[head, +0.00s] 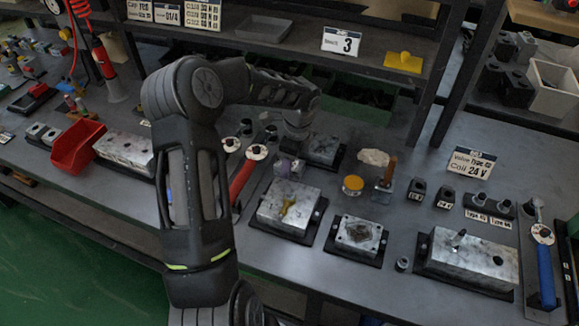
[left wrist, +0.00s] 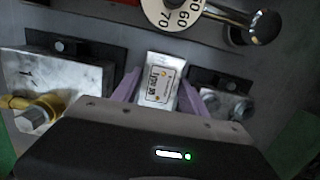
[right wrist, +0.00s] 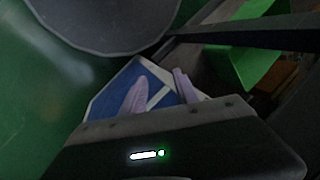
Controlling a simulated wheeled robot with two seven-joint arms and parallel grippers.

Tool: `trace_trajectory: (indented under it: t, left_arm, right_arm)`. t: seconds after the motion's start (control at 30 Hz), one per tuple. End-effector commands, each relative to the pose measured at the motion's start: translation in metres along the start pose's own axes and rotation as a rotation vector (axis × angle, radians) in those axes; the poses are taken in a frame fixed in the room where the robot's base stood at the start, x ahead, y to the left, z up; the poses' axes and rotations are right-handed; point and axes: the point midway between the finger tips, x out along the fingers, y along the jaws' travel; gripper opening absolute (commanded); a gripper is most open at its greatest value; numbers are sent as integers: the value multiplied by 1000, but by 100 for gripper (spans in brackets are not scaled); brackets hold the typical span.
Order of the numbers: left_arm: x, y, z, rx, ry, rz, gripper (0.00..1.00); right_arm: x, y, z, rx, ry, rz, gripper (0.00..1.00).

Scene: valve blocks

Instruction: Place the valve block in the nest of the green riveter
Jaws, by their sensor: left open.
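My left gripper (head: 290,168) hangs over the bench in the head view, behind a metal block with a yellow fitting (head: 287,207). My right gripper (right wrist: 160,85) is open and empty in the right wrist view, away from the bench top. I cannot make out a green riveter in the head view.
More metal blocks stand on dark bases, including a square one (head: 357,235) and a long one (head: 470,262). A red bin (head: 77,145) is at left. A blue-handled wrench (head: 544,268) is at right. Shelf posts (head: 425,85) rise behind. A green object (right wrist: 245,55) shows in the right wrist view.

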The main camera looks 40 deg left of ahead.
Motion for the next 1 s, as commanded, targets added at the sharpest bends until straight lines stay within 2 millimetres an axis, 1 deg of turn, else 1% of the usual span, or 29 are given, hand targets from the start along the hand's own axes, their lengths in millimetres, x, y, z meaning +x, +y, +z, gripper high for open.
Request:
trace_trajectory:
  t: [0.33,0.37,0.9,0.97,1.0]
  left_arm:
    - [0,0,0,0,0,0,51]
    - [0,0,0,0,0,0,49]
    - [0,0,0,0,0,0,5]
    - [0,0,0,0,0,0,0]
    - [0,0,0,0,0,0,0]
  right_arm:
    - [0,0,0,0,0,0,36]
    - [0,0,0,0,0,0,36]
    - [0,0,0,0,0,0,36]
    - [0,0,0,0,0,0,36]
    - [0,0,0,0,0,0,36]
